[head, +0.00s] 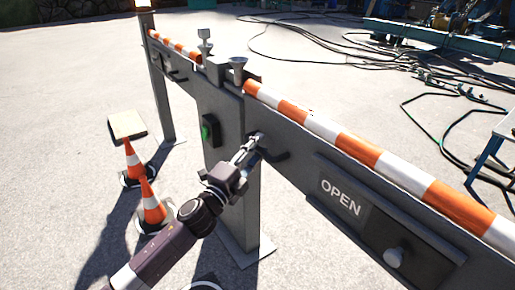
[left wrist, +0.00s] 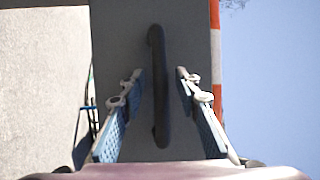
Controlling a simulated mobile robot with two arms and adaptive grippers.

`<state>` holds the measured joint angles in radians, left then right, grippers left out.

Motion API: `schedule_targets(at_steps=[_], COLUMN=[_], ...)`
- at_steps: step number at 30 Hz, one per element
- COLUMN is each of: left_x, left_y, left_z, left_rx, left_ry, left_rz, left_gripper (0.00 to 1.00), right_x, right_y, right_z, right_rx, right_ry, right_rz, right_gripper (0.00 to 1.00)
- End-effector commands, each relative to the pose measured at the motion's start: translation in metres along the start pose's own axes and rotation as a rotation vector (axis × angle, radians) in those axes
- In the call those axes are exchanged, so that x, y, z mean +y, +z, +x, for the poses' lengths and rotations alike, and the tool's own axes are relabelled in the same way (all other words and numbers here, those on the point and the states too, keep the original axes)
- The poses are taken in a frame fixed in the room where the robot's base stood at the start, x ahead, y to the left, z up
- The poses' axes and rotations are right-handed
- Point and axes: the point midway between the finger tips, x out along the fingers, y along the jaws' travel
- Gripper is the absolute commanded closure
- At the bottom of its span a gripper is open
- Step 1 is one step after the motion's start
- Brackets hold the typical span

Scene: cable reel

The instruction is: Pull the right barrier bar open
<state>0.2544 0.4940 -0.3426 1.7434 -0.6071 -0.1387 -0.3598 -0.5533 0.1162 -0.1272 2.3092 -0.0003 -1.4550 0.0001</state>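The right barrier bar (head: 300,150) is a grey beam topped with an orange-and-white striped rail (head: 370,154), running from the central post to the lower right. A dark handle (head: 274,156) sits on its face near the post. In the left wrist view the handle (left wrist: 159,85) lies between the two fingers of my left gripper (left wrist: 160,90), with gaps on both sides. The left gripper also shows in the head view (head: 254,142), close to the bar's face at the handle. It is open. My right gripper is not in view.
A grey central post (head: 233,190) carries a box with a green button (head: 206,132). An OPEN sign (head: 340,197) and a knob (head: 393,257) are on the bar. Traffic cones (head: 150,205) stand at left. Cables (head: 330,45) lie behind the barrier.

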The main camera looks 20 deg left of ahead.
Motion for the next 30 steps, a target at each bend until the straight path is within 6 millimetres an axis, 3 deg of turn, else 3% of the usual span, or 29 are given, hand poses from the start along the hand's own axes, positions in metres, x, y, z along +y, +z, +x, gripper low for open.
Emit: schedule_targets(at_steps=[7,15,30], left_x=[0.0002,0.0003,0.0009], left_y=[0.0000,0.0000,-0.0017], left_z=[0.0007,0.0004,0.0001], left_rx=[0.000,0.000,-0.003], left_ry=[0.000,0.001,0.001], left_rz=[-0.001,0.000,-0.001], left_gripper=[0.70,1.00,1.00], right_x=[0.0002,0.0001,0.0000], right_y=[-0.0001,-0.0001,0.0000], right_z=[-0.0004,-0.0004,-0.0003], right_rx=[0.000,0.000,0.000], right_ry=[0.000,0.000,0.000], right_rz=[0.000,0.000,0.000], right_gripper=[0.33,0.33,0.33])
